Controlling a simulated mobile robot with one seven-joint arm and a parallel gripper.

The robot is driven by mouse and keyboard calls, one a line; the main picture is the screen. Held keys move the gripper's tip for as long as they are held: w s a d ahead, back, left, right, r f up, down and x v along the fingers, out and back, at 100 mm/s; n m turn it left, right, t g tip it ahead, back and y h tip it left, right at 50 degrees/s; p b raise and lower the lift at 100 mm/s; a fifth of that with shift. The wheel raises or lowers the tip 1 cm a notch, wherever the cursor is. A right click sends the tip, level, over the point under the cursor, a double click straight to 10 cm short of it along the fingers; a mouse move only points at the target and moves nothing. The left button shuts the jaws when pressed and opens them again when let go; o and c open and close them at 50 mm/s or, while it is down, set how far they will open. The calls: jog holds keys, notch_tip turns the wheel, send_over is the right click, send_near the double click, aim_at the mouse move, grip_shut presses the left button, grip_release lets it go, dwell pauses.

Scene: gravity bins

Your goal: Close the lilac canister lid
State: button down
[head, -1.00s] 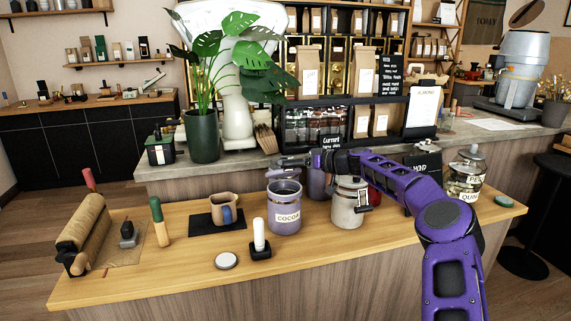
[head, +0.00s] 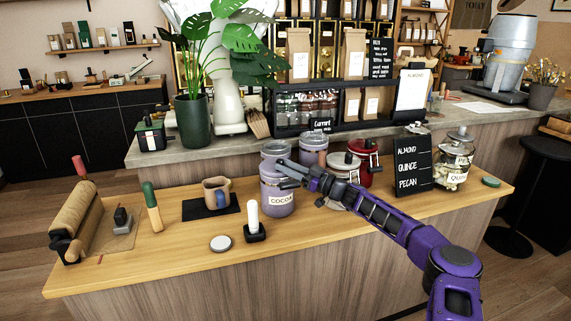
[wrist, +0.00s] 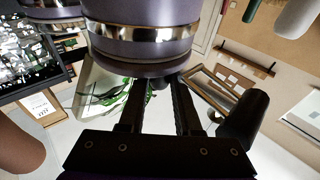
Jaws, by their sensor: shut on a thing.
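The lilac canister (head: 279,203) with a COCOA label stands upright on the wooden counter. Its lilac lid (head: 275,148) shows at the top; I cannot tell whether it sits flush. My gripper (head: 282,172) reaches in from the right at the upper part of the canister and partly covers it. In the wrist view, the lilac canister (wrist: 140,48) with a shiny metal band fills the top. My gripper's fingers (wrist: 159,100) end against its edge, with a small dark piece between them, seemingly part of the lid. The exact contact is partly hidden.
Another lilac canister (head: 314,149), a cream canister (head: 341,168) and a red canister (head: 365,160) stand close behind and right. A black sign (head: 413,165) and glass jar (head: 454,160) stand further right. A white-handled tool (head: 254,222) stands just in front.

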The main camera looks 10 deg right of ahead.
jog(key=c, duration=0.9)
grip_release()
jog(key=v, duration=1.7)
jog(key=shift+s+d, duration=0.1)
jog(key=shift+d, duration=0.1)
